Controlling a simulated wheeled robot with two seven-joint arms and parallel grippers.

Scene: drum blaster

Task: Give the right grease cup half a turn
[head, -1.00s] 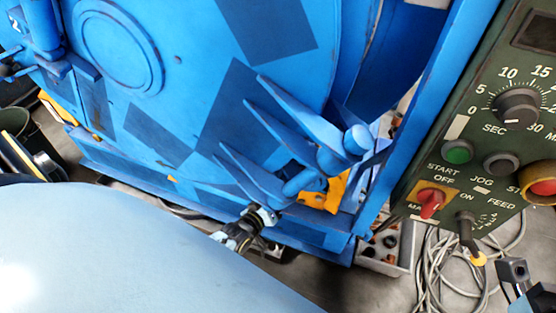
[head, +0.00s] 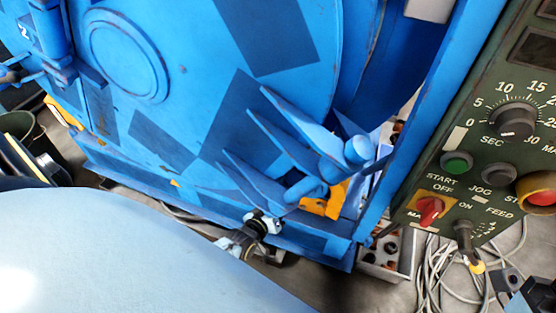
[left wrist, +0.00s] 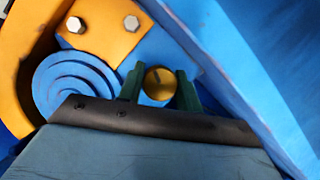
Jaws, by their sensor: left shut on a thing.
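A round brass grease cup (left wrist: 158,83) with a dark mark on its face shows in the left wrist view, below an orange plate. The two dark green fingers of my left gripper (left wrist: 159,88) stand on either side of it, and the gripper is shut on it. In the head view my left gripper (head: 262,224) is at the lower front of the blue machine (head: 190,120), left of an orange bracket; the cup cannot be made out there. Which grease cup this is cannot be told from these views. My right gripper is not in view.
The orange plate (left wrist: 105,25) with two bolts and a round blue stepped part (left wrist: 75,88) sit close to the fingers. A slanting blue beam (left wrist: 235,80) runs along the right. In the head view a green control panel (head: 480,170) stands at the right, with loose cables (head: 435,275) below.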

